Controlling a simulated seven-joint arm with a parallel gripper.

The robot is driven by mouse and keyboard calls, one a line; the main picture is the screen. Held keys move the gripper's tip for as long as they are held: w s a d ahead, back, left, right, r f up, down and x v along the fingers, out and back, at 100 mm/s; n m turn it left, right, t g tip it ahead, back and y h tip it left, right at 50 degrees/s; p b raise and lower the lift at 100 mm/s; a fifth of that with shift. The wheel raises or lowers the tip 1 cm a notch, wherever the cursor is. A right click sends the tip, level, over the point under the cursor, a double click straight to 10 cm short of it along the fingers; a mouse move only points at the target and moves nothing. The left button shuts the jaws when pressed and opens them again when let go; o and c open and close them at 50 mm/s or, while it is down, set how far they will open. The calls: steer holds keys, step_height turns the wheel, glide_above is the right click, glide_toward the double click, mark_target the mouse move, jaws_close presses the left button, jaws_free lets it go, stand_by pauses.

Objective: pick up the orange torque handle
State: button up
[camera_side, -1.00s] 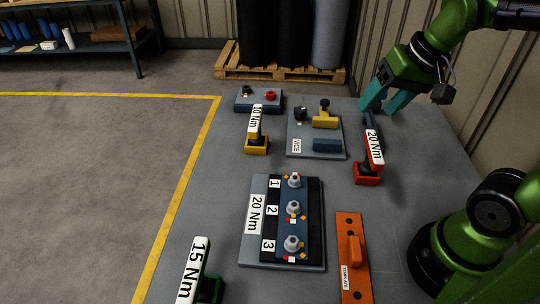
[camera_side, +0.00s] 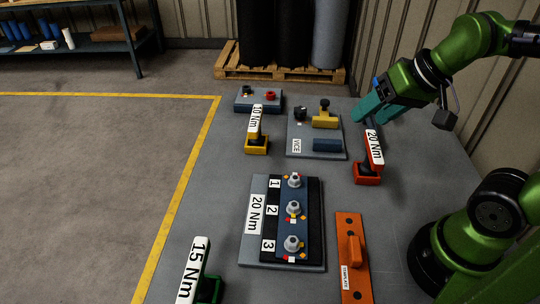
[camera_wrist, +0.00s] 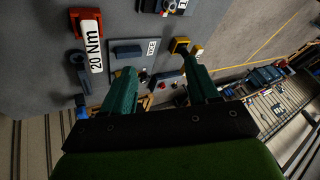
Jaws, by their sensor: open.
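The orange-red torque handle (camera_side: 368,174), with a white "20 Nm" label on its bar, stands upright at the right side of the grey table. In the wrist view the handle (camera_wrist: 87,22) is at the upper left, outside the space between the fingers. My gripper (camera_side: 368,112) is open and empty, just behind the handle in the side view, with its teal fingers tilted down and to the left. The handle's dark far end is close to the fingers, but I cannot tell the gap. In the wrist view the gripper (camera_wrist: 158,72) has both fingers spread apart.
A vice plate (camera_side: 296,134) lies left of the handle. A yellow "10 Nm" handle (camera_side: 257,145) and green "15 Nm" handle (camera_side: 210,290) stand further left. A "20 Nm" bolt plate (camera_side: 265,258) is at centre front, with an orange template (camera_side: 351,281) beside it.

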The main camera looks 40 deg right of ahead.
mark_target(376, 150)
steer(key=w+d+f+m+g+h, duration=0.2)
steer(key=d+m+g, duration=0.2)
steer(key=d+g, duration=0.3)
steer(key=shift+t, duration=0.4)
steer(key=f, duration=0.7)
steer(key=d+f, duration=0.1)
steer(key=f, duration=0.2)
steer(key=shift+s+d+f, duration=0.1)
steer(key=shift+s+f, duration=0.15)
steer(key=shift+d+f, duration=0.1)
steer(key=shift+f, duration=2.95)
jaws_close()
